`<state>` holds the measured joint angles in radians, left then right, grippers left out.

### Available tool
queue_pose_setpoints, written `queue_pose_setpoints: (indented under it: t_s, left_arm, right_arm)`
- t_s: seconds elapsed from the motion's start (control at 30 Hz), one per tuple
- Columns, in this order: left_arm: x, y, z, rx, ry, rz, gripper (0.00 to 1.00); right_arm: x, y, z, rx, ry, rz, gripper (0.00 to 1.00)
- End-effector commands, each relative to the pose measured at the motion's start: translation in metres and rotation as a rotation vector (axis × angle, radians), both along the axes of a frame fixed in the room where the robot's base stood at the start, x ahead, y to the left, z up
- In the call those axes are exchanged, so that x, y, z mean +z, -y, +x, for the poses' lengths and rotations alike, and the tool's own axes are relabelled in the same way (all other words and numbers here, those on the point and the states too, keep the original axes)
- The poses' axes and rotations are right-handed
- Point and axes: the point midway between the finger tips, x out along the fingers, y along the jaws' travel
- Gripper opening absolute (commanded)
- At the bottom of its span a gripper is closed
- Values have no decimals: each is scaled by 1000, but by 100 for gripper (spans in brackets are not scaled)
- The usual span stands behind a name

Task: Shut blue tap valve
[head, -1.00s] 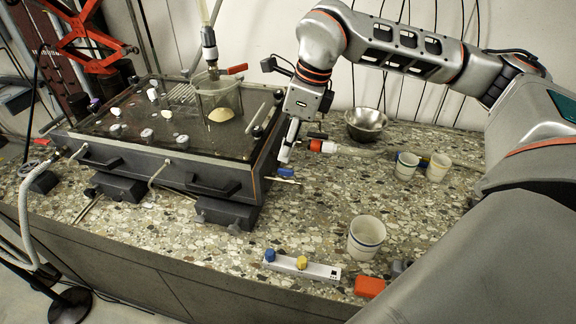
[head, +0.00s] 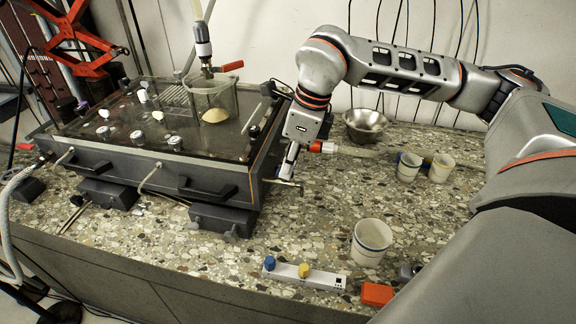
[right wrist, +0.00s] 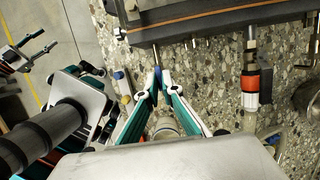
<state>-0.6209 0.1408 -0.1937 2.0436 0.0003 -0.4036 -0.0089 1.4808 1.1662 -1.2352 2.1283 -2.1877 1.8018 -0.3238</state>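The seepage tank (head: 205,170) stands on the speckled bench at the left. Its lower right side carries a small tap (head: 297,184), partly hidden by my right gripper (head: 285,173). In the right wrist view, the blue tap valve (right wrist: 157,70) shows as a narrow blue handle below the tank edge. The tips of my right gripper (right wrist: 158,82) come close together around it, with only a narrow gap. I cannot tell whether they press on it. My left gripper (right wrist: 47,40) seems to show at the upper left of the right wrist view, fingers apart and empty, over the floor.
A red and white fitting (head: 321,147) with a pipe lies close to the right gripper. A metal bowl (head: 365,124), several cups, a strip with blue and yellow knobs (head: 304,273) and a red box (head: 377,293) stand on the bench.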

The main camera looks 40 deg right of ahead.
Motion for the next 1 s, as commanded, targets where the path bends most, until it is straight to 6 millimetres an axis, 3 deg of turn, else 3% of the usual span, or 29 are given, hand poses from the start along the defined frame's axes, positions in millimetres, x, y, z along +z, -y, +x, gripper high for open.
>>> queue_pose_setpoints:
  t_s: [0.23,0.53,0.87,1.0]
  left_arm:
    - [1,0,0,-1,1,-2,41]
    - [14,0,6,-1,17,-2,41]
    - [14,0,6,0,18,-1,41]
    - [21,0,8,-1,25,-1,41]
  right_arm:
    - [0,0,0,-17,-1,0,0]
    - [0,-2,-2,-269,-1,-1,0]
    - [-1,-2,-1,-306,-2,-1,0]
    - [0,-3,-2,-402,-2,-1,0]
